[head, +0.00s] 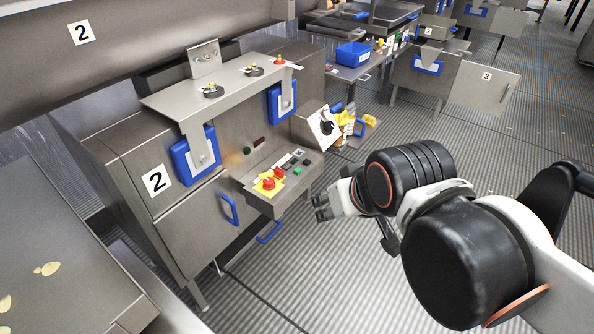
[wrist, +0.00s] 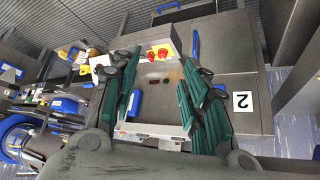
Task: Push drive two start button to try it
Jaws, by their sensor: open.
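The drive two station is a steel cabinet (head: 170,215) with a "2" label. Its control box (head: 262,205) juts out at the front right. On top are a red mushroom button (head: 268,184) on a yellow plate, another red button (head: 279,172), a small green button (head: 297,170) and several dark or pale controls. Their lettering is too small to read. My gripper (head: 322,207) is to the right of the box, apart from it. In the wrist view its green-padded fingers (wrist: 160,65) are spread and empty, with the yellow plate (wrist: 163,51) showing beyond them.
A blue handle (head: 229,208) sticks out from the cabinet door. A tilted steel box with a dark knob (head: 325,127) and yellow items (head: 347,124) stand behind the control box. A blue bin (head: 354,54) is farther back. The ribbed floor (head: 340,270) around my arm is clear.

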